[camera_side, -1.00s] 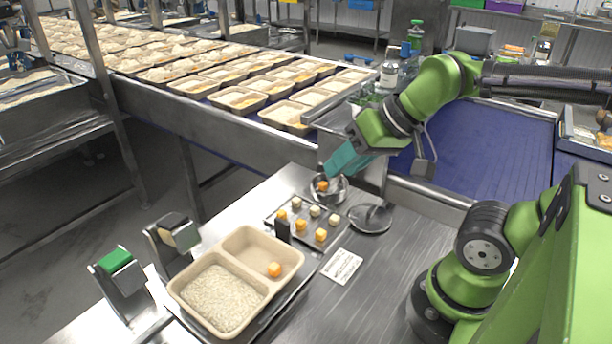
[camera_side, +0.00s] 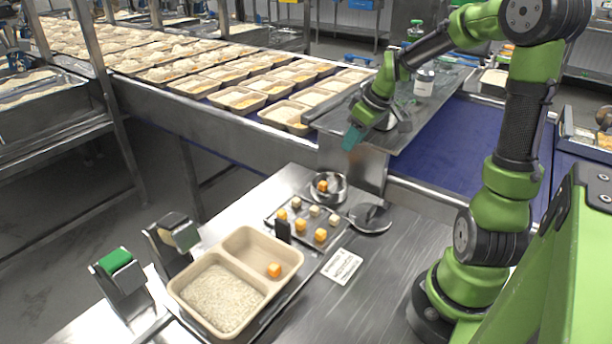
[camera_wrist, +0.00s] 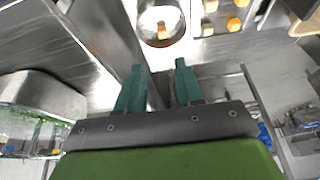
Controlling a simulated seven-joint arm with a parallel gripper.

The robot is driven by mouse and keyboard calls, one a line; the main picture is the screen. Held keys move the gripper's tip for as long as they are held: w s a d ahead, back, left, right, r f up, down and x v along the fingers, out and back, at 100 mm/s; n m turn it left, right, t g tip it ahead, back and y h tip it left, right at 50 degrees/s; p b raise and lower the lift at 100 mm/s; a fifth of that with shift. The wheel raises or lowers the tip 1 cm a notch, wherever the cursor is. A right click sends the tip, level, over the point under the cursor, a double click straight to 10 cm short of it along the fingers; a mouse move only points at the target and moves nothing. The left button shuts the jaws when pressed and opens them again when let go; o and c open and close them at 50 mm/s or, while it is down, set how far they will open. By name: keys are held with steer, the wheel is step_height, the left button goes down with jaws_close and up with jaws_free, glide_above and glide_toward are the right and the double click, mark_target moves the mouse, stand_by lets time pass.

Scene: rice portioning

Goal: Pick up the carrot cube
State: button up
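Orange carrot cubes show in several places. One carrot cube (camera_side: 323,186) lies in a small round metal bowl (camera_side: 342,194), and it also shows in the wrist view (camera_wrist: 162,31). Several more orange cubes (camera_side: 301,225) sit with pale cubes (camera_side: 314,211) on a flat metal tray (camera_side: 272,215). Another orange cube (camera_side: 275,270) lies in the smaller compartment of the beige meal tray (camera_side: 298,262). My gripper (camera_side: 350,139) hangs above and behind the bowl, clear of it. In the wrist view its teal fingers (camera_wrist: 160,68) are apart, with no cube held between them.
The meal tray's larger compartment holds rice (camera_side: 220,297). A round metal lid or dish (camera_side: 371,218) and a white label (camera_side: 342,266) lie to the right. Two upright stands (camera_side: 122,285) are at the left. A conveyor of filled trays runs behind.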

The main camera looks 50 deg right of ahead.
glide_above(325, 184)
steer(key=s, duration=0.3)
steer(key=f, duration=1)
steer(key=shift+d+f, duration=0.25)
steer(key=shift+f, duration=0.15)
steer(key=x, duration=0.5)
steer(key=shift+w+a, duration=0.15)
steer(key=shift+w, duration=0.1)
jaws_close()
